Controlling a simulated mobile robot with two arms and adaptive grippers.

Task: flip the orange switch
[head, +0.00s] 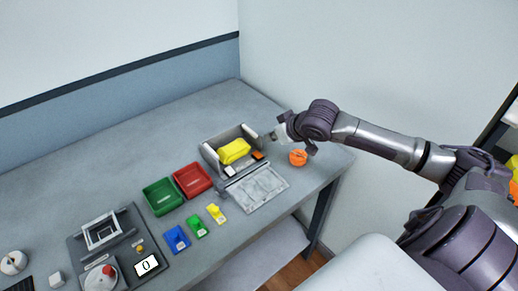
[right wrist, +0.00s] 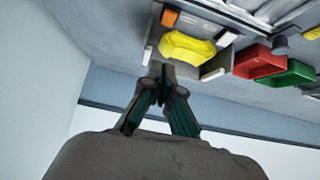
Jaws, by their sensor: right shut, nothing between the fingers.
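A small orange block that looks like the orange switch (head: 258,155) sits on the front edge of a grey open box (head: 209,156), right of a white block (head: 229,171). It also shows in the right wrist view (right wrist: 169,18), at the top. I cannot tell its switch position. A yellow object (head: 234,151) lies inside the box. My right gripper (head: 273,134) is shut and empty at the box's right end, behind the orange block and apart from it. In the right wrist view its fingertips (right wrist: 162,72) meet beside the box. My left gripper is not in view.
A round orange object (head: 298,157) sits right of the box, below my right wrist. A grey panel (head: 258,188) lies in front of the box. Red (head: 192,180) and green (head: 163,196) trays stand to the left. The wall is close behind the table.

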